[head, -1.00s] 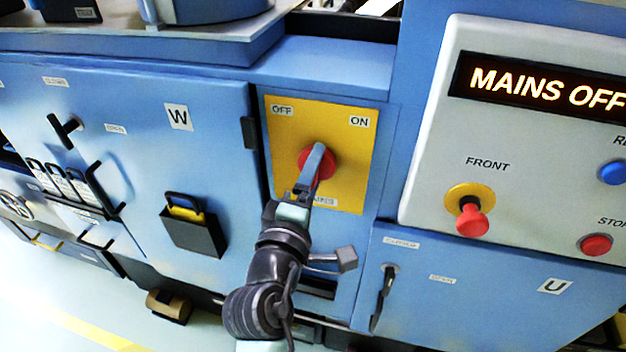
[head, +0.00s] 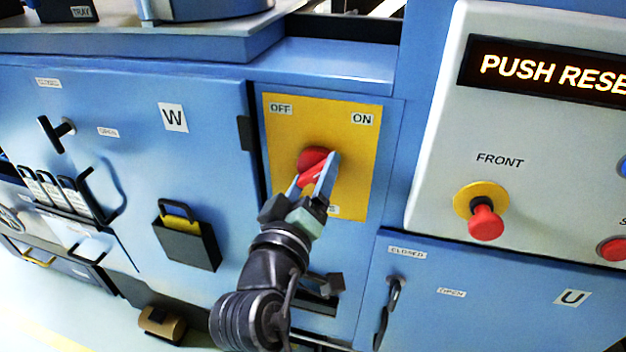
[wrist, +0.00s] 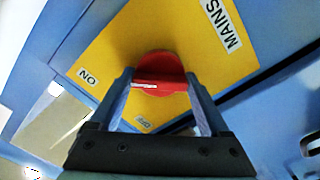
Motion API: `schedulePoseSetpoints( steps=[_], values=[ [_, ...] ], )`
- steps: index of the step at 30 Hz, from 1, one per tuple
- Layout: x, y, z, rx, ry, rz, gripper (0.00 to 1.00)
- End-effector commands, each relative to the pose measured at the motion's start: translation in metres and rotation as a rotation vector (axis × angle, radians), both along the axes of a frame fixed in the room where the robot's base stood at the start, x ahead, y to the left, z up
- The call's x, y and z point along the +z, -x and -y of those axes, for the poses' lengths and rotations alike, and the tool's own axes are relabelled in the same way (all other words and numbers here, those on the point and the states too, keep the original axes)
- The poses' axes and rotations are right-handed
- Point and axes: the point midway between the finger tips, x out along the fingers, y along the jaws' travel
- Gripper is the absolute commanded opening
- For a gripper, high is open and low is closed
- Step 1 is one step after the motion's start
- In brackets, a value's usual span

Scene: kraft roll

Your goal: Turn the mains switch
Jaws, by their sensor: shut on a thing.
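The red mains switch (head: 313,160) sits on a yellow plate (head: 359,150) marked OFF at the upper left and ON at the upper right. My gripper (head: 317,178) reaches it from below, with a finger on each side of the red handle. In the wrist view the red handle (wrist: 158,86) lies between my two fingertips (wrist: 159,88), and the MAINS label is at the upper right. The display (head: 545,73) at the right reads "PUSH RESE", cut off by the picture edge.
A red FRONT push button (head: 486,222) on a yellow ring stands out from the grey panel at the right. The W door (head: 130,170) with a black holder (head: 187,240) is at the left. The U door (head: 480,290) with its handle is below the panel.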

Motion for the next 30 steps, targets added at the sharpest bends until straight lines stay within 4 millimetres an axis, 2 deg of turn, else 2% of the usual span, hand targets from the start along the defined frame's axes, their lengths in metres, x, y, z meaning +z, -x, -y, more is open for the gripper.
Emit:
schedulePoseSetpoints(
  steps=[15,16,18,19,26,30],
  values=[
    [-0.0011,0.0001,-0.0008,0.001,-0.024,0.003,0.24],
    [-0.001,0.0001,-0.0009,0.001,-0.024,0.003,0.84],
    [-0.0009,0.0001,-0.0008,0.001,-0.023,0.003,0.96],
    [-0.0009,0.0001,-0.0008,0.001,-0.022,0.003,1.0],
    [-0.0005,0.0005,-0.0005,0.001,-0.02,0.004,1.0],
    [-0.0011,0.009,-0.0032,0.001,-0.019,0.004,1.0]
  ],
)
